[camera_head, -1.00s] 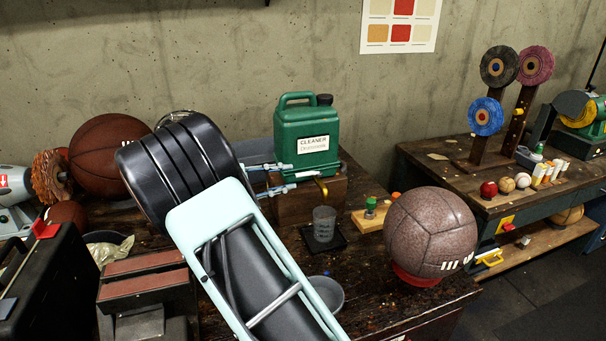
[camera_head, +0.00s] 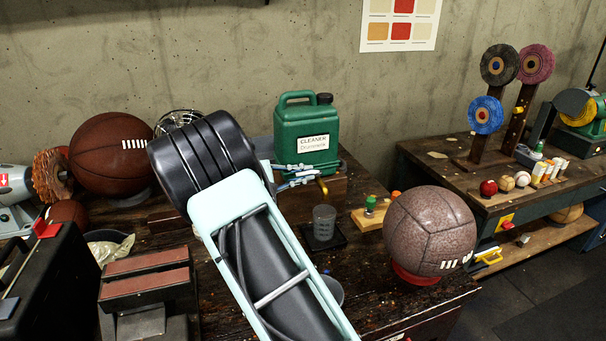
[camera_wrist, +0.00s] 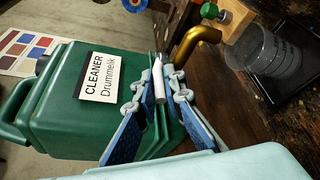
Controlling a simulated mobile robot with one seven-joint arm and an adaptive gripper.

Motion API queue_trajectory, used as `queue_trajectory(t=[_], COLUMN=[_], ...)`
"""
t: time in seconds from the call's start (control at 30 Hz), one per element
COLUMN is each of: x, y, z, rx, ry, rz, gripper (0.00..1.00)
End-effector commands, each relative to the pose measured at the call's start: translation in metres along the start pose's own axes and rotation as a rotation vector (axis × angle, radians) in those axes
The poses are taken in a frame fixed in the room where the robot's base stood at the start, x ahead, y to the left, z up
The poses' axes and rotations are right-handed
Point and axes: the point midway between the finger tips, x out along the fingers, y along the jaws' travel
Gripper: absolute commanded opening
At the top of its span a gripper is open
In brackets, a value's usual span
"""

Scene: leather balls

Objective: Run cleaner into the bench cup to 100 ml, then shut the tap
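The green cleaner jug (camera_head: 290,120) stands on a wooden block (camera_head: 333,190) at the back of the bench and fills the left of the wrist view (camera_wrist: 60,120). Its brass spout (camera_wrist: 195,40) points toward the bench cup (camera_head: 324,221). The clear cup, with graduation marks, stands upright on a dark pad and shows in the wrist view (camera_wrist: 275,60). I see no stream and cannot read a level. A white tap handle (camera_wrist: 160,84) lies between the fingers of my gripper (camera_wrist: 168,70), which stand apart on either side; contact is unclear. The arm partly hides the gripper in the head view (camera_head: 303,176).
A speckled ball (camera_head: 430,230) sits on a red ring right of the cup. A small wooden stand with a green knob (camera_head: 370,206) is beside the cup. A grey dish (camera_head: 330,290) is partly behind my arm. A brown basketball (camera_head: 110,155) is at the left.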

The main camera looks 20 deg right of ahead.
Motion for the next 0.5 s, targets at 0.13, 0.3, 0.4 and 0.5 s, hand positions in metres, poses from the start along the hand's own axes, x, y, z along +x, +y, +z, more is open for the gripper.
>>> queue_trajectory(t=[0.13,0.3,0.4,0.5], x=[-0.0003,-0.0004,-0.0004,-0.0004], y=[0.0010,0.0013,0.0013,0.0009], z=[0.0001,0.0001,0.0001,0.0002], rx=[0.001,0.001,0.000,-0.002], ry=[0.000,0.000,0.002,0.010], rz=[0.002,0.002,0.003,0.009], gripper=[0.00,0.00,0.00,0.00])
